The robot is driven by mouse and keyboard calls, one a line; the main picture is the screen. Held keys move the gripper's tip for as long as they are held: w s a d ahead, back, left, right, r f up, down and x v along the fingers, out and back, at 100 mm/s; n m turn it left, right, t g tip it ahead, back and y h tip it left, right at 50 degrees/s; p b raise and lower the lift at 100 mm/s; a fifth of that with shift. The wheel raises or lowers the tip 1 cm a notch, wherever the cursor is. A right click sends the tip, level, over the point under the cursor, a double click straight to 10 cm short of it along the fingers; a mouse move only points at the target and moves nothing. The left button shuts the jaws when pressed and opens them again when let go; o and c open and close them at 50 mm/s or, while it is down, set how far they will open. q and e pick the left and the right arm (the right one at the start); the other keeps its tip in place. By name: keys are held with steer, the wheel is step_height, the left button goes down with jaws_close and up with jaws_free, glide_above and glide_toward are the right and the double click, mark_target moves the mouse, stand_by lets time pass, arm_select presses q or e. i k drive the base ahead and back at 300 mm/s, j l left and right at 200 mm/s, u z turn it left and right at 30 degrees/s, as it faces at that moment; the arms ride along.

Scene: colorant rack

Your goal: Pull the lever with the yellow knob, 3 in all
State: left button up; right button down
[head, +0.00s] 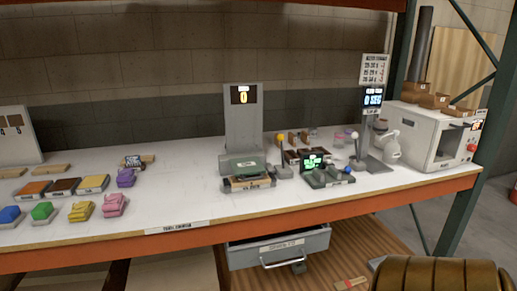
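The lever with the yellow knob (281,137) stands at the right side of a grey machine (243,125), near the middle of the bench. The knob is at the top of a thin upright rod rising from a small grey base (284,172). The machine's panel has a small display (243,97) that shows an orange 0. A dark greenish block sits at the machine's front, above a tray (248,183). Neither of my grippers is in the head view.
A second lever with a pale knob (354,136) stands further right, near a display post (371,120). A grey tray with a green screen (313,162) lies between them. Colored blocks (93,183) fill the bench's left. A drawer (280,247) hangs below the front edge.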

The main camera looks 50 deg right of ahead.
mark_target(280, 137)
steer(key=z, duration=1.9)
steer(key=i+j+z, duration=0.15)
steer(key=i+j, duration=0.15)
steer(key=i, duration=0.25)
steer(key=i+j+z, duration=0.1)
steer(key=i+j, duration=0.2)
steer(key=i, duration=0.2)
steer(key=i+j+z, duration=0.15)
steer(key=i+j, duration=0.25)
steer(key=i, duration=0.15)
steer(key=k+l+u, duration=0.2)
steer(key=l, duration=0.15)
steer(key=k+l+u, duration=0.1)
steer(key=l+u, duration=0.15)
steer(key=k+l+u, duration=0.2)
steer(key=l, duration=0.2)
